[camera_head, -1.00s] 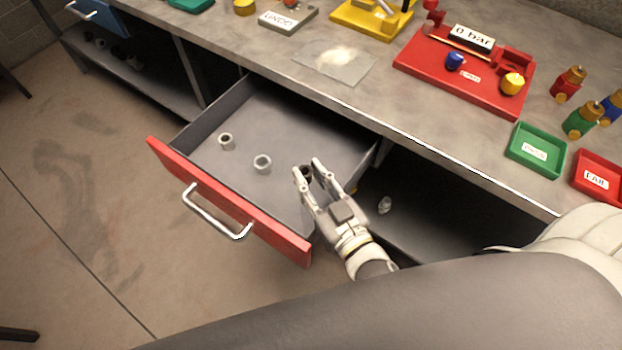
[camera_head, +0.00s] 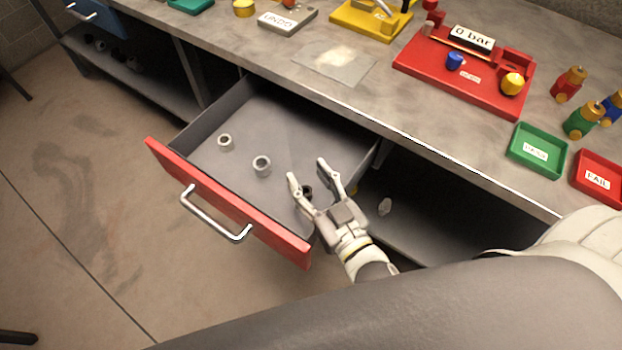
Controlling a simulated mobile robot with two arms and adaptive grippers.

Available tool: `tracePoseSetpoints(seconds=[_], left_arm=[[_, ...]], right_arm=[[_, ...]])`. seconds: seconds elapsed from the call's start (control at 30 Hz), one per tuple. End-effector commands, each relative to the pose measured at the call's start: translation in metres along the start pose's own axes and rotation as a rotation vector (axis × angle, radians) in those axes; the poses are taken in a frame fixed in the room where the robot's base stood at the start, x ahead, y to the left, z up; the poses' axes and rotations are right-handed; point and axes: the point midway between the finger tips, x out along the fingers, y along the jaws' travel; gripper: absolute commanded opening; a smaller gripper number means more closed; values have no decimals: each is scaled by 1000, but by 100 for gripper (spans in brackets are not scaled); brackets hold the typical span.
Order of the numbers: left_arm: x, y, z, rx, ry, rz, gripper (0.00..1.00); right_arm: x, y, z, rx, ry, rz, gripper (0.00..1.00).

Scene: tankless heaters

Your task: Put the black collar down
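The black collar (camera_head: 307,191) is a small dark ring in the open red-fronted drawer (camera_head: 240,206). It lies low between the spread fingers of my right gripper (camera_head: 308,176), nearer the left finger, and is partly hidden by it. My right gripper is open over the right part of the drawer. I cannot tell whether a finger still touches the collar. My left gripper is not in view.
Two grey collars (camera_head: 225,142) (camera_head: 262,166) stand in the drawer to the left of my gripper. The workbench (camera_head: 420,125) edge overhangs the drawer's back. A red test board (camera_head: 465,75), a green tray (camera_head: 536,150) and a red tray (camera_head: 598,178) sit on the bench.

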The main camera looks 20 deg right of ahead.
Motion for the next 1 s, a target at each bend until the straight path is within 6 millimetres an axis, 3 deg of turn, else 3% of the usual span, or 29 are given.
tracePoseSetpoints(seconds=[0.03, 0.13, 0.37, 1.0], left_arm=[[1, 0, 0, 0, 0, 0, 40], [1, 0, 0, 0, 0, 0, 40], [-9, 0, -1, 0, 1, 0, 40], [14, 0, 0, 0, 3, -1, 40]], right_arm=[[-2, 1, 11, -8, -24, 3, 47], [-2, 1, 11, -9, -25, 3, 47], [-5, 1, -4, -9, -25, 3, 47], [-96, 0, -5, -2, -17, 1, 47]])
